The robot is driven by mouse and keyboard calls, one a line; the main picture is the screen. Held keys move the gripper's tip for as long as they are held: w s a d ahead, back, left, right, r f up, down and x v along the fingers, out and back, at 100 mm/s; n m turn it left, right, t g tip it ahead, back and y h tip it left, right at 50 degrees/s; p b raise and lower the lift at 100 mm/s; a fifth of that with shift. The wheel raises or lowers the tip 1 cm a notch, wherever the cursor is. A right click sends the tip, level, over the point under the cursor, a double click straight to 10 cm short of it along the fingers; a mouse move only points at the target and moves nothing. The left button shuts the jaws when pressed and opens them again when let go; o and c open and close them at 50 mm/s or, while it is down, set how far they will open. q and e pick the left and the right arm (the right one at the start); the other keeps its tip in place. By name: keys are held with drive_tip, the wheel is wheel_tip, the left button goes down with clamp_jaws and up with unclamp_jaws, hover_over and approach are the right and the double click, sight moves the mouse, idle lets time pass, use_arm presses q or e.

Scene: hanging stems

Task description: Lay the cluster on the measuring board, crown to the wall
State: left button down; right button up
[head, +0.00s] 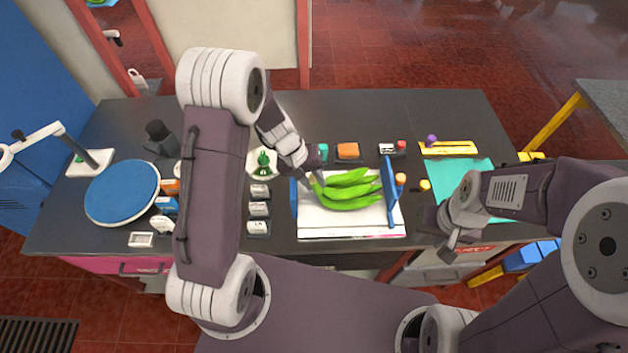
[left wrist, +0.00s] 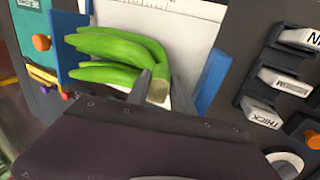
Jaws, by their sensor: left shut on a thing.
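A cluster of green bananas (head: 350,192) is over the white measuring board (head: 325,225), crown at the left and tips pointing right. It looks low on the board; I cannot tell whether its whole weight rests there. My left gripper (head: 315,183) is shut on the cluster at its crown end. In the left wrist view the cut crown (left wrist: 158,91) shows beside the fingers, with a small gap to the blue wall (left wrist: 213,78). That wall also shows at the board's left in the head view (head: 293,196). My right gripper (head: 450,228) is open and empty, right of the board.
A blue upright bar (head: 390,195) stands at the board's right, near the banana tips. Labelled blocks (head: 259,210) line the left side. A blue round plate (head: 122,191) lies further left, and a teal mat (head: 455,180) lies to the right.

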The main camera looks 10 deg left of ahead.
use_arm(q)
drive_tip(key=shift+r, duration=0.1)
drive_tip(key=shift+s+f, duration=0.1)
drive_tip(key=shift+f, duration=0.1)
drive_tip(key=c, duration=1.1)
unclamp_jaws()
drive_tip(key=shift+r, duration=0.25)
drive_tip(key=v, duration=1.2)
drive_tip(key=s+f+m+y, duration=0.1)
drive_tip(key=s, duration=0.3)
drive_tip(key=s+a+f+m+y, duration=0.1)
drive_tip(key=s, duration=0.2)
drive_tip(key=s+a+f+m+y, duration=0.1)
drive_tip(key=s+f, duration=0.1)
drive_tip(key=s, duration=0.2)
drive_tip(key=shift+s+y, duration=0.3)
drive_tip(key=shift+s, duration=0.1)
